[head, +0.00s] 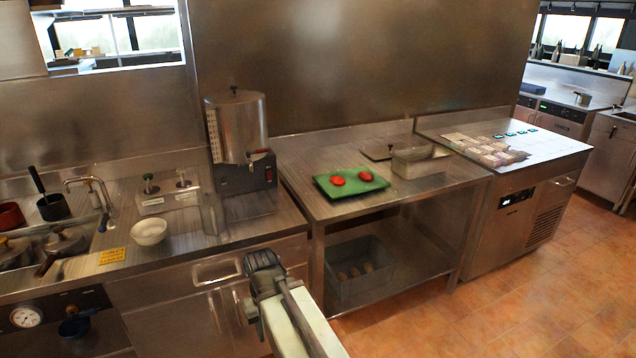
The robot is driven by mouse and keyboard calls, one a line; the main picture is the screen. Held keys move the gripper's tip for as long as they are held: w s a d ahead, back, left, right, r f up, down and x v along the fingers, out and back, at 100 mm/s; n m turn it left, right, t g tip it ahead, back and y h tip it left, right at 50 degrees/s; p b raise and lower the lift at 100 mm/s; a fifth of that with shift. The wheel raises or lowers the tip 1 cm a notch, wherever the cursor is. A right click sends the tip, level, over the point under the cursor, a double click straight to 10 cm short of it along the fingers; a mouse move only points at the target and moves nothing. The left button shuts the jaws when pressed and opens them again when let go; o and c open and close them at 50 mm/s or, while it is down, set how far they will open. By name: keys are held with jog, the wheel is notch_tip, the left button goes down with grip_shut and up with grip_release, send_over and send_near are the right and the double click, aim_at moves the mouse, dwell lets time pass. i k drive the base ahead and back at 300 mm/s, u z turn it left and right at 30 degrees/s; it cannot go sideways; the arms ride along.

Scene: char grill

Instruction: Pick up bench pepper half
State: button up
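Two red pepper halves lie on a green board (350,191) on the steel bench. One pepper half (338,180) is on the left of the board and the other pepper half (365,176) is on the right, a small gap apart. My arm reaches up from the bottom middle, and its end, my gripper (262,262), is in front of the counter, left of and nearer than the board. It is well apart from both halves. Its fingers are too unclear to tell whether they are open.
A metal pan (421,163) and a flat dark plate (380,152) stand right of the board. A grey bin (358,270) with several brown items is on the lower shelf. A steel dispenser (240,130) and white bowl (148,232) stand left. The tiled floor at right is clear.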

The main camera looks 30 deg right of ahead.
aim_at(337, 180)
jog(key=u, duration=0.1)
jog(key=i, duration=1)
jog(key=z, duration=0.05)
